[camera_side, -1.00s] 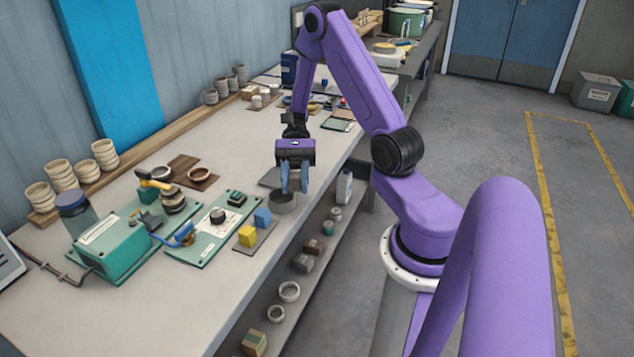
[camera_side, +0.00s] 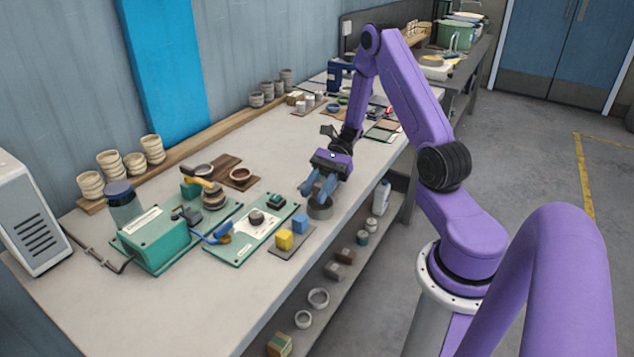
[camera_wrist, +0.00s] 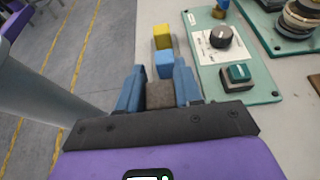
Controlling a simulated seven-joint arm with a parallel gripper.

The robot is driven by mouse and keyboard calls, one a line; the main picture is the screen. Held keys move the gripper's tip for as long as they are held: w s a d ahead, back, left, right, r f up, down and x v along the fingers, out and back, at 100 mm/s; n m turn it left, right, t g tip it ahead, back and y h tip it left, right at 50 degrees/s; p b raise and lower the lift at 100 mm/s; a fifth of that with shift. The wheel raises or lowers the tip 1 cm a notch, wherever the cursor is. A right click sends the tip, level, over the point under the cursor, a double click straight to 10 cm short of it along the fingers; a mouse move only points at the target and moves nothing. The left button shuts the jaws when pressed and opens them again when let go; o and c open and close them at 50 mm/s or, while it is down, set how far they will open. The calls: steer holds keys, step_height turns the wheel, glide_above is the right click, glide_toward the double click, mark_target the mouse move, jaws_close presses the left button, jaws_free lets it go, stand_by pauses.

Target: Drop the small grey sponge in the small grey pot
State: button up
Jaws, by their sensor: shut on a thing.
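In the wrist view my gripper (camera_wrist: 160,84) is shut on the small grey sponge (camera_wrist: 160,96), a grey-brown block between the fingers. I cannot make out the pot in the wrist view.
The bench's front edge is close, with a lower shelf (camera_side: 297,326) below.

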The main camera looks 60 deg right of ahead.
steer(key=shift+f, duration=0.35)
steer(key=o, duration=1.7)
steer(key=shift+r, duration=3.5)
